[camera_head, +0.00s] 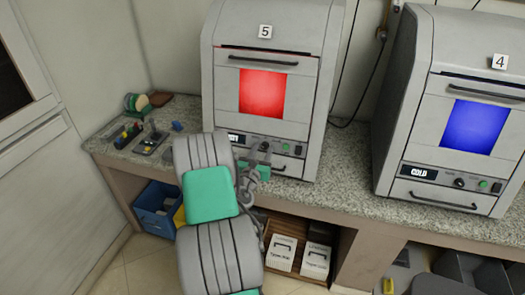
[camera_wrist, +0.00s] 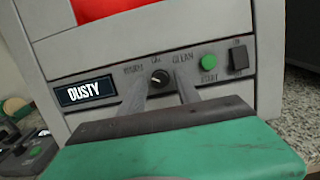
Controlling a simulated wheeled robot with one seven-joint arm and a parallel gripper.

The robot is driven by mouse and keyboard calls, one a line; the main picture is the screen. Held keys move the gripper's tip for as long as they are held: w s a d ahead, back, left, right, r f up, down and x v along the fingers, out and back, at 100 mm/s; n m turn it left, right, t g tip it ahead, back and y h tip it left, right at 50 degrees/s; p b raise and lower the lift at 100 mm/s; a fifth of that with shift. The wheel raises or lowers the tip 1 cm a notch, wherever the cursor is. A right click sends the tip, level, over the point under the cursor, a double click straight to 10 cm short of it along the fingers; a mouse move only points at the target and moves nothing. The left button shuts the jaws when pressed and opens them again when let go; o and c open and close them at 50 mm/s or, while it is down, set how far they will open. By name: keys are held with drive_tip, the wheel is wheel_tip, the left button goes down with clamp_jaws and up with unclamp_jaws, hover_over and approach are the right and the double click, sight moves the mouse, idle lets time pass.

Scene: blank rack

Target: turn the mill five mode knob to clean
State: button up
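Mill five (camera_head: 265,60) is a grey cabinet with a "5" label and a glowing red window. Its mode knob (camera_wrist: 160,78) is small, round and dark, on the lower panel, with a label on each side and one above; the right one reads CLEAN. A light mark shows on the knob, but its exact direction is hard to tell. My gripper (camera_wrist: 161,86) is open, its two grey fingers reaching toward the panel on either side of the knob. Contact cannot be told. In the head view my gripper (camera_head: 256,164) is in front of the lower panel, partly hidden by my arm.
The display (camera_wrist: 90,90) left of the knob reads DUSTY. A green START button (camera_wrist: 208,62) and a black switch (camera_wrist: 238,58) sit to its right. Mill four (camera_head: 455,110), with a blue window, stands at right. Small items lie on the granite counter (camera_head: 340,180) at left.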

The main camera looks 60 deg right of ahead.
clamp_jaws()
drive_tip(key=shift+f+m, duration=0.1)
drive_tip(key=shift+m, duration=0.3)
drive_tip(key=m+g+b, duration=0.1)
drive_tip(key=m+b, duration=0.1)
drive_tip(key=m, duration=0.2)
drive_tip(key=shift+b, duration=0.35)
drive_tip(key=m+g+b, duration=0.1)
drive_tip(key=m, duration=0.2)
drive_tip(key=m+g+b, duration=0.1)
drive_tip(key=m, duration=0.3)
drive_tip(key=shift+w+y, duration=0.15)
drive_tip(key=shift+y, duration=0.25)
drive_tip(key=m+b, duration=0.1)
drive_tip(key=m, duration=0.3)
drive_tip(key=m+y+b, duration=0.1)
drive_tip(key=m+b, duration=0.1)
drive_tip(key=m, duration=0.1)
drive_tip(key=shift+r+m+g, duration=0.2)
drive_tip(key=shift+m+g, duration=0.2)
drive_tip(key=m+y+b, duration=0.1)
drive_tip(key=m+b, duration=0.1)
drive_tip(key=m, duration=0.2)
drive_tip(key=shift+r+m+y+b, duration=0.1)
drive_tip(key=shift+m+y+b, duration=0.2)
drive_tip(key=shift+m+b, duration=0.45)
drive_tip(key=shift+r+m+t, duration=0.1)
drive_tip(key=shift+m+t, duration=0.2)
drive_tip(key=shift+m, duration=0.05)
